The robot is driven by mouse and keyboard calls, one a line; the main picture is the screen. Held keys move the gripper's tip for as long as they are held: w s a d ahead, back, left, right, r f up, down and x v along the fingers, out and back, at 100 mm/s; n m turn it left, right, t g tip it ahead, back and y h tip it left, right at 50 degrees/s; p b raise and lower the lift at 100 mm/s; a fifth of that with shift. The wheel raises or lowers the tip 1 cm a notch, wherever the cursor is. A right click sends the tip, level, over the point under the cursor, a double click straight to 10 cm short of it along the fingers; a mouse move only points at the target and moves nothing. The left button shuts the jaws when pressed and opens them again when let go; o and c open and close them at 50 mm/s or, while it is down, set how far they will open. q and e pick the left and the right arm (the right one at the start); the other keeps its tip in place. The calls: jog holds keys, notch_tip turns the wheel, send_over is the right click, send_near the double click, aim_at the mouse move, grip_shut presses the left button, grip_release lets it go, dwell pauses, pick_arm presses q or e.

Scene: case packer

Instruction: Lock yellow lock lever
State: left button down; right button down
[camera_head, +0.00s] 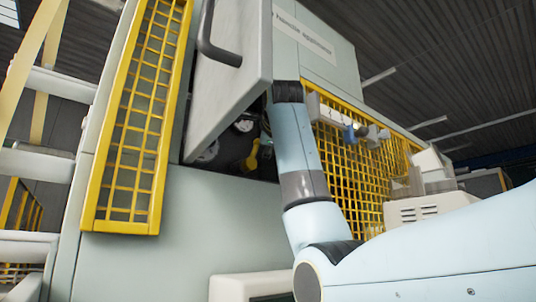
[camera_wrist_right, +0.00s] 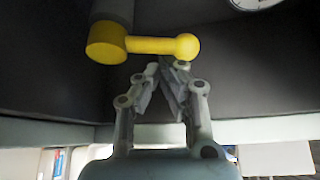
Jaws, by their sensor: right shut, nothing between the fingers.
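The yellow lock lever (camera_wrist_right: 150,45) shows in the right wrist view, with a thick round hub at the left and a ball-shaped knob at the right end. Its bar lies nearly level in that picture. My right gripper (camera_wrist_right: 163,66) is shut and empty, with its fingertips just below the bar near the knob. I cannot tell whether they touch it. In the head view, a yellow part (camera_head: 253,155), which looks like the lever, shows inside the dark opening beside my right arm. My right gripper is hidden there, and my left gripper is out of view.
A grey panel door (camera_head: 235,75) with a dark handle (camera_head: 217,45) hangs over the opening. Yellow mesh guards (camera_head: 140,115) flank it. A round white dial (camera_wrist_right: 255,3) shows at the top of the wrist view.

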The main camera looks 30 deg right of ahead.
aim_at(255, 143)
jog(key=a+n+t+b, duration=0.1)
jog(key=n, duration=0.1)
jog(key=a+n+t+b, duration=0.1)
jog(key=n+b, duration=0.1)
jog(key=a+r+n+t+h+b, duration=0.1)
jog(key=n+t, duration=0.1)
jog(key=n, duration=0.1)
jog(key=shift+s+a+b, duration=0.15)
jog(key=shift+a+b, duration=0.05)
jog(key=shift+b, duration=0.15)
jog(key=shift+a+r, duration=0.1)
jog(key=shift+a, duration=0.2)
dwell(0.6)
